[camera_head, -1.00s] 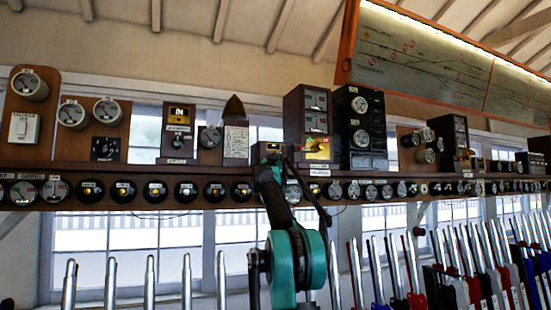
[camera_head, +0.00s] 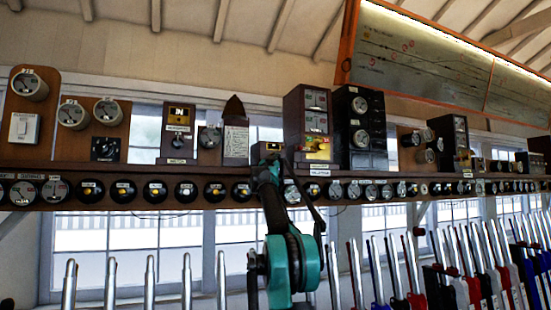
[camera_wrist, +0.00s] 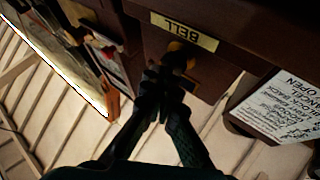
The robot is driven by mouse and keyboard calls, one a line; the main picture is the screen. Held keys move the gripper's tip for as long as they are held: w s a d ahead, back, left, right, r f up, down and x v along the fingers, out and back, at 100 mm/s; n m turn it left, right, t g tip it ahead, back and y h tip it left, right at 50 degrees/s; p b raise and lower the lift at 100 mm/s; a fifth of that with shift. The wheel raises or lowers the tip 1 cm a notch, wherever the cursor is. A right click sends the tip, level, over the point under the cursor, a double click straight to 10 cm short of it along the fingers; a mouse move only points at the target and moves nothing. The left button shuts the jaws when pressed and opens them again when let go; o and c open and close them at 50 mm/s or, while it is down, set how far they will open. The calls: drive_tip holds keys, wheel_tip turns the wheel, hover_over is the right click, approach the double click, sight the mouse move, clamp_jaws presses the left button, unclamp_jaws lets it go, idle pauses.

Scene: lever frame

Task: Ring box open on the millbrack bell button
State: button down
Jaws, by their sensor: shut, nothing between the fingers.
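A small wooden box (camera_head: 268,148) on the instrument shelf is partly hidden behind my arm in the head view. In the wrist view, which is upside down, a label reading BELL (camera_wrist: 184,31) is on the brown wooden front, with a brass-coloured button (camera_wrist: 180,48) beside it. My gripper (camera_wrist: 164,72) is shut and empty, its dark fingertips right at the button. I cannot tell whether they touch it. In the head view my gripper (camera_head: 270,162) is in front of the box. I cannot read the name Millbrack anywhere.
A pointed wooden case (camera_head: 236,138) with a white notice stands left of the box. A taller instrument (camera_head: 318,150) with a yellow part stands right. Round black plates line the shelf (camera_head: 222,173). Several levers (camera_head: 186,282) stand below. A track diagram (camera_head: 430,60) hangs upper right.

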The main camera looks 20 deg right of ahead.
idle(0.3)
drive_tip(key=shift+s, duration=0.7)
drive_tip(key=shift+w, duration=0.15)
drive_tip(key=shift+s, duration=0.2)
idle(0.7)
drive_tip(key=shift+w, duration=0.2)
idle(2.8)
drive_tip(key=shift+w, duration=0.55)
drive_tip(key=shift+s, duration=0.75)
